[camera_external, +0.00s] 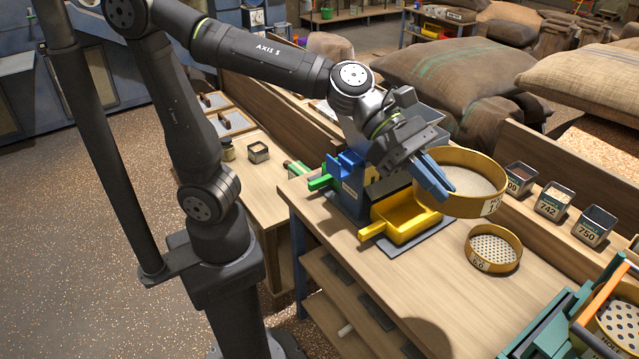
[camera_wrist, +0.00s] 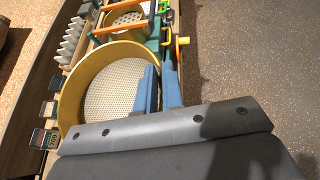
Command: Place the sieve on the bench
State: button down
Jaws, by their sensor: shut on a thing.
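My gripper (camera_external: 434,178) has blue fingers and is shut on the rim of a large round sieve (camera_external: 462,207) with a yellow-brown rim and pale mesh. The sieve is held above the bench (camera_external: 425,295), roughly level, beside and partly over the yellow tray (camera_external: 405,226). In the wrist view the sieve (camera_wrist: 67,100) fills the left middle, with the blue fingers (camera_wrist: 160,88) at its right side. A label shows on its rim, too small to read surely. A smaller sieve (camera_external: 493,249) with a perforated bottom rests on the bench, in front of the held one.
A blue stand (camera_external: 346,192) with a green handle is beside the yellow tray. Several labelled tins (camera_external: 553,201) line the bench's back. A teal frame (camera_external: 545,325) with an orange bar is at front right. Bare bench lies in front of the small sieve. Sacks (camera_external: 440,80) are behind.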

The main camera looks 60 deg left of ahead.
notch_tip(320, 180, down, 26)
jog(key=w+a+f, duration=0.1)
jog(key=w+f, duration=0.1)
jog(key=w, duration=0.1)
jog(key=w+f, duration=0.2)
jog(key=w, duration=0.2)
jog(key=w+a+f, duration=0.1)
jog(key=w+f, duration=0.2)
jog(key=w, duration=0.1)
jog(key=shift+w+a, duration=0.25)
jog(key=shift+a, duration=0.1)
jog(key=shift+f, duration=2)
jog(key=c, duration=1.6)
grip_release()
jog(key=shift+o, duration=0.2)
jog(key=v, duration=0.7)
jog(key=shift+a+r, duration=0.1)
jog(key=shift+a, duration=0.2)
jog(key=shift+d, duration=0.1)
